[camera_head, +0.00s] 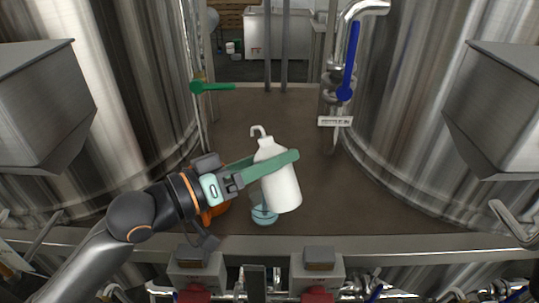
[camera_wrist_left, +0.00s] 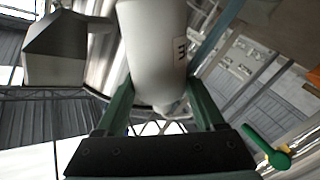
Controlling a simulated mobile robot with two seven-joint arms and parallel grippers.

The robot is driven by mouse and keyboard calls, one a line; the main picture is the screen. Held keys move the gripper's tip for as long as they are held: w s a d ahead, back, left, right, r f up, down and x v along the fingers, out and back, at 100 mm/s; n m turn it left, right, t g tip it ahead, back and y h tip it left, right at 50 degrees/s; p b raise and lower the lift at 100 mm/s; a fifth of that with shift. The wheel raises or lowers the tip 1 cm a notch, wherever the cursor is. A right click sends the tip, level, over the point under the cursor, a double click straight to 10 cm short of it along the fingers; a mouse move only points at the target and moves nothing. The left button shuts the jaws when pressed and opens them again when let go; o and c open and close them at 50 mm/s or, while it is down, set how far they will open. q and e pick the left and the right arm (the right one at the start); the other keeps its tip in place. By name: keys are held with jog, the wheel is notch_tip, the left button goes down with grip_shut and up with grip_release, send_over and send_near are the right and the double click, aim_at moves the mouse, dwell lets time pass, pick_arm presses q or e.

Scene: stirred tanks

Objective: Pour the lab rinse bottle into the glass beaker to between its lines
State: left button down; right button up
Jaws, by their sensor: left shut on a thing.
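My left gripper (camera_head: 268,168) is shut on the white lab rinse bottle (camera_head: 281,186), with its green fingers around the bottle's upper body. The bottle leans a little, its top to the left, and its bent spout (camera_head: 256,131) points left. In the left wrist view the bottle (camera_wrist_left: 155,45) fills the space between the fingers (camera_wrist_left: 160,104), with a dark mark on its side. The glass beaker (camera_head: 264,216), bluish and small, stands near the front edge of the brown surface, partly hidden behind the bottle. Its lines and level are too small to tell. My right gripper is out of view.
An orange object (camera_head: 214,212) sits left of the beaker, partly hidden by my arm. Large steel tanks (camera_head: 430,120) stand on both sides. Green (camera_head: 212,87) and blue (camera_head: 348,62) valve handles flank the back. The brown surface (camera_head: 325,190) is clear to the right.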

aim_at(274, 179)
pick_arm(q)
jog(key=shift+s+d+f+n+b, duration=0.1)
jog(key=shift+s+f+n+b, duration=0.15)
jog(key=shift+n, duration=0.45)
jog(key=shift+d+f+n+b, duration=0.15)
jog(key=shift+f+n, duration=0.15)
jog(key=shift+n, duration=0.4)
jog(key=shift+s+f+n+b, duration=0.15)
jog(key=shift+f+n+b, duration=0.4)
jog(key=shift+n, duration=0.65)
jog(key=shift+d+f+n+p, duration=0.1)
jog(key=shift+f+n+p, duration=0.5)
jog(key=shift+n+p, duration=0.35)
